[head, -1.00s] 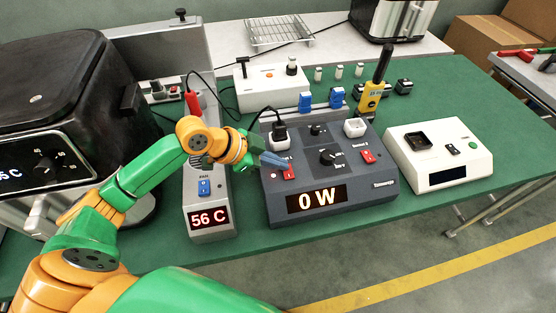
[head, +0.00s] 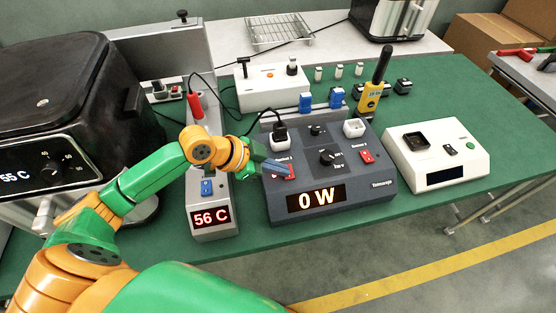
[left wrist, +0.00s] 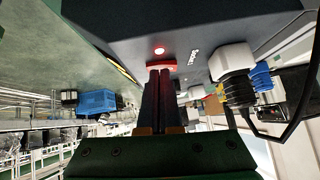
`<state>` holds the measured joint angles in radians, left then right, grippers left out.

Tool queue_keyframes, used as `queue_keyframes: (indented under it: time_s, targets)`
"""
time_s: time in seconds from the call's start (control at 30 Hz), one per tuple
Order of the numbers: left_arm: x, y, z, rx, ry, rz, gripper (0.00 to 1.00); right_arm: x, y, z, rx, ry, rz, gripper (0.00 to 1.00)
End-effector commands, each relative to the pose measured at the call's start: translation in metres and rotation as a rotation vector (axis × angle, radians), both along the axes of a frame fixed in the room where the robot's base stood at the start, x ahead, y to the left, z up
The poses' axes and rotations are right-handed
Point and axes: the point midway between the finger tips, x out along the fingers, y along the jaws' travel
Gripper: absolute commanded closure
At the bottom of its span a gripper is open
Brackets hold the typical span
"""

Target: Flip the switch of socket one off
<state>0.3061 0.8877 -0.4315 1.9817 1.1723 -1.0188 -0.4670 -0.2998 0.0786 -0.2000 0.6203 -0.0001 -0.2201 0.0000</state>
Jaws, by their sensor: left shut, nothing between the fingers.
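The dark grey power meter box (head: 345,195) shows "0 W" on its display (head: 316,198). The red switch of socket one (head: 285,172) is on its left side, below a black plug (head: 280,137) seated in the left socket. My left gripper (head: 287,171) is shut and empty, with its fingertips at that switch. My right gripper is out of view.
A second red switch (head: 367,156) and an empty white socket (head: 354,128) are on the box's right. A grey unit (head: 212,232) reading "56 C" stands left, a white device (head: 438,157) right.

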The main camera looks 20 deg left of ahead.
Motion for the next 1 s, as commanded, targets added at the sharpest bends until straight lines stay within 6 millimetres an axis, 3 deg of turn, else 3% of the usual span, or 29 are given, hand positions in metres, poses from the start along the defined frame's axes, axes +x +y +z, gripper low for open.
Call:
queue_keyframes:
  time_s: [0.27,0.37,0.53,0.6,0.83,1.0]
  targets:
    - [0.0,0.0,0.002,0.0,0.002,0.0,1.0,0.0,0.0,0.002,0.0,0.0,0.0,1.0]
    - [0.0,-0.001,0.017,0.001,0.0,0.002,1.0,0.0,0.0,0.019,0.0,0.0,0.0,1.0]
    - [0.0,-0.007,0.056,0.001,0.003,0.005,1.0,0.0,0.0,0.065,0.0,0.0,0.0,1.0]
    - [-0.008,0.006,0.05,0.007,0.001,0.007,1.0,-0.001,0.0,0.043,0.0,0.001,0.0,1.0]
    - [-0.036,0.036,0.087,0.012,0.003,0.006,1.0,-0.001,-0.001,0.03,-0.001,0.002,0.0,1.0]
    - [-0.044,0.048,0.1,0.004,0.007,0.016,1.0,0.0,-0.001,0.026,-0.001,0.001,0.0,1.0]
